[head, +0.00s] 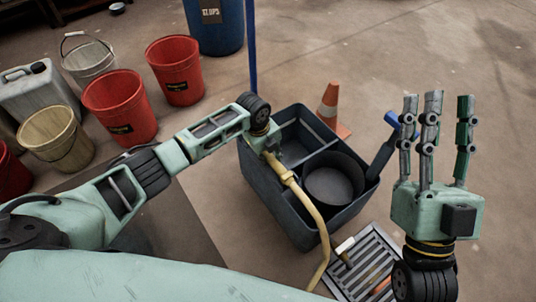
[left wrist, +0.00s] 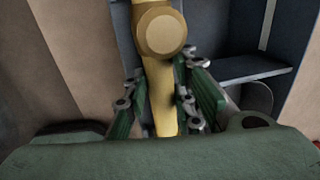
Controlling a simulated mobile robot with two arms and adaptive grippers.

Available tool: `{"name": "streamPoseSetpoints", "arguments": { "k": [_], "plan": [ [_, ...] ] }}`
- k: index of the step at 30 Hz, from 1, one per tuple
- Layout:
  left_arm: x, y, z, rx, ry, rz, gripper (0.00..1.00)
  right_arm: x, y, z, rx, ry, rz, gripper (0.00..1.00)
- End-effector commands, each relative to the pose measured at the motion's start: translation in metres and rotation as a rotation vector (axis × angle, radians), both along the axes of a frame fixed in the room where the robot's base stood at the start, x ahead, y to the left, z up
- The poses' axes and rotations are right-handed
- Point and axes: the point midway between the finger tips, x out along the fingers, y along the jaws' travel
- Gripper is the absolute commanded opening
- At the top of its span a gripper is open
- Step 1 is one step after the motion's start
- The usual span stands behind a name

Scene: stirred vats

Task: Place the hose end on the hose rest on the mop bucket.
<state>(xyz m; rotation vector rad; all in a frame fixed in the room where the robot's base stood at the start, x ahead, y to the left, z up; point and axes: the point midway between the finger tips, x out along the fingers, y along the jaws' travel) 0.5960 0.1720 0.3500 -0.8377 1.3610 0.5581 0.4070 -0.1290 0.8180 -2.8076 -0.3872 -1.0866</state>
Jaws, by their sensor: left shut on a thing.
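The yellow hose (head: 318,225) runs up from the floor to its end, which has a brass-coloured fitting (head: 287,177) with a round knob (left wrist: 162,30) in the left wrist view. My left gripper (head: 272,148) is shut on the hose; its green fingers (left wrist: 172,100) stand on both sides of it. My right gripper (head: 437,100) is open and empty, fingers up, right of the bucket.
A floor drain grate (head: 378,250) lies in front of the bucket. A traffic cone (head: 330,105) stands behind it, and a blue pole (head: 252,50) rises at its back left. Red buckets (head: 120,108) and other containers stand at left. The floor at upper right is clear.

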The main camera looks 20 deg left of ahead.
Motion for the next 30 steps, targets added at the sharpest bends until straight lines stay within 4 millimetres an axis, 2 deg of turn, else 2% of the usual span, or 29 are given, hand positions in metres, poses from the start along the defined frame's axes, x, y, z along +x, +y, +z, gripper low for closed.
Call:
{"name": "streamPoseSetpoints", "arguments": {
  "k": [10, 11, 17, 28, 30],
  "plan": [
    [0.0004, -0.0005, -0.002, -0.001, -0.001, 0.0, 0.0, -0.0033, -0.0005, 0.0032, 0.007, -0.023, 0.001, 0.4],
    [-0.0001, -0.0005, -0.0022, 0.0, 0.0, 0.0, 0.26, -0.0036, -0.0006, 0.0039, 0.007, -0.025, 0.001, 0.4],
    [-0.0001, -0.0004, -0.002, 0.0, 0.0, 0.0, 0.43, -0.0033, -0.0006, 0.0036, 0.006, -0.023, 0.001, 0.4],
    [0.0001, -0.0003, 0.0004, -0.001, -0.001, 0.0, 0.43, -0.0021, -0.0003, 0.0036, 0.004, -0.017, 0.001, 0.4],
    [-0.0002, 0.0001, 0.0037, 0.0, -0.001, -0.001, 0.43, 0.0028, 0.0008, -0.0013, -0.004, 0.021, 0.0, 0.4]
  ]
}}
